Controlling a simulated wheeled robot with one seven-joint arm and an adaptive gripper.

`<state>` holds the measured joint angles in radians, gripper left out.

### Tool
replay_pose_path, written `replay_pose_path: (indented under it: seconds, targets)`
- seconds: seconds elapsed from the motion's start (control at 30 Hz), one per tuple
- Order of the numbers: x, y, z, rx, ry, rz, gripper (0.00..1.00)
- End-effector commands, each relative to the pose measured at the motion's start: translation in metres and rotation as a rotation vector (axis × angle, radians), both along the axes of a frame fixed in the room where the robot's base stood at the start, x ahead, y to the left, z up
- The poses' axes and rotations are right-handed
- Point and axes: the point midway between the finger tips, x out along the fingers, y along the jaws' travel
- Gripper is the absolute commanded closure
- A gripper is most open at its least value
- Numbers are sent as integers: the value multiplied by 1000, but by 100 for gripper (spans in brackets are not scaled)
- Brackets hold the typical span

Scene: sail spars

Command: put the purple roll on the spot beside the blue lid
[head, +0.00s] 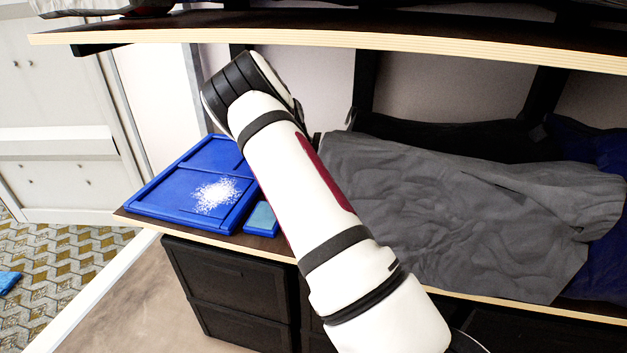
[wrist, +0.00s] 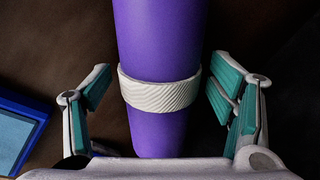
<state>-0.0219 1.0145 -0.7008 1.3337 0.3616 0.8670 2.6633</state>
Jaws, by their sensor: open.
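The purple roll (wrist: 160,40) with a ribbed white band (wrist: 160,93) lies lengthwise in the wrist view, on a dark brown surface. My gripper (wrist: 160,88) is open, with its teal-padded fingers on either side of the roll near the band. Small dark gaps show between the roll and both fingers. The blue lid (head: 170,188), a flat blue panel with a white speckled patch (head: 216,194), lies at the left end of the shelf in the head view. A small blue-rimmed pad (head: 262,218) is beside it. The roll and my gripper are hidden behind my arm there.
A blue-rimmed pale pad (wrist: 15,135) is at the lower left of the wrist view. A crumpled grey cloth (head: 470,210) covers the shelf right of my arm. An upper shelf board (head: 400,38) hangs above. Black drawers (head: 228,290) stand below.

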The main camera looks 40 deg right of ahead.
Motion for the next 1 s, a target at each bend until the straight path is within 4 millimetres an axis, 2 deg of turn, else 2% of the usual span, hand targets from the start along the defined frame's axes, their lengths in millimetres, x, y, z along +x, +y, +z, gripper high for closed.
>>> replay_pose_path:
  seconds: [0.2,0.6,0.8,1.0]
  targets:
    - [3,15,32,0,-1,3,23]
    - [13,101,30,-1,1,4,23]
    - [16,123,29,0,0,1,23]
    - [16,128,29,0,0,-1,23]
